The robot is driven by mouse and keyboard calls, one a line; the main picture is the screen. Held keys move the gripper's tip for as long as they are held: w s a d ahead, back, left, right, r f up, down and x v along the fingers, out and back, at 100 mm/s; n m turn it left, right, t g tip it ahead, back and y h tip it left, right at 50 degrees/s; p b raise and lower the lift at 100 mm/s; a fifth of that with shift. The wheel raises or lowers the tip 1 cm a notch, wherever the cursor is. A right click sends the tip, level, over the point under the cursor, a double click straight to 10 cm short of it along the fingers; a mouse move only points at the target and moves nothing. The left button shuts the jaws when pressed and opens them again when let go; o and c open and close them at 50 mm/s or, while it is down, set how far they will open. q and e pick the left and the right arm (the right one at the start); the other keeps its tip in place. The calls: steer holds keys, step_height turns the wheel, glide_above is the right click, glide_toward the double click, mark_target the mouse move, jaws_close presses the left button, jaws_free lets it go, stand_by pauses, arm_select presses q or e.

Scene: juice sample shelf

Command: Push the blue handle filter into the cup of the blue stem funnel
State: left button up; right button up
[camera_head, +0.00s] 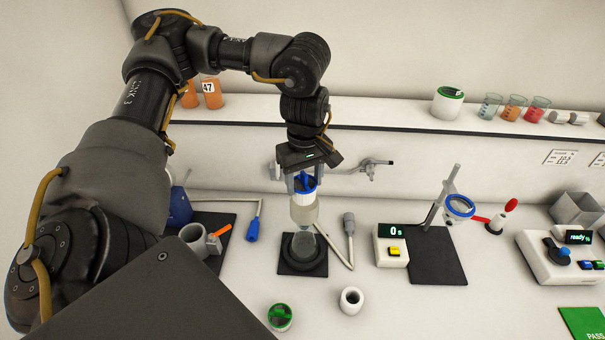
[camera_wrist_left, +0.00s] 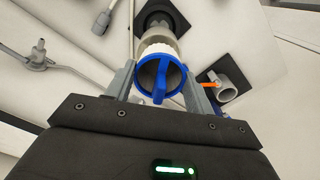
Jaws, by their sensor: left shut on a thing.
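My left gripper (camera_head: 304,187) is shut on the blue handle filter, which has a blue top and handle (camera_head: 306,180) and a white ridged side. In the left wrist view, the blue rim and handle (camera_wrist_left: 160,80) lie between the two grey fingers. The filter is upright directly above a pale, clear funnel cup (camera_head: 304,214), and its white part meets the cup's top. How deep it sits is hidden. The cup stands over a clear flask (camera_head: 302,244) in a dark round holder on a black mat (camera_head: 290,268). The funnel's stem colour is not clear. My right gripper is not in view.
A white cup (camera_head: 351,300) and a green-topped cup (camera_head: 280,317) stand in front. A timer box (camera_head: 391,246) and a stand holding a blue ring (camera_head: 460,206) are to the right.

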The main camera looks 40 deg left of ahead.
mark_target(305, 189)
arm_select(q)
steer(key=shift+w, duration=0.15)
steer(key=shift+f+b, duration=0.85)
steer(key=shift+f, duration=0.8)
stand_by(0.8)
steer(key=shift+f, duration=0.8)
steer(key=shift+r, duration=0.1)
steer(key=shift+r+p, duration=0.9)
steer(key=shift+r, duration=1.05)
steer(key=shift+f+b, duration=0.95)
steer(key=shift+f, duration=0.75)
stand_by(0.4)
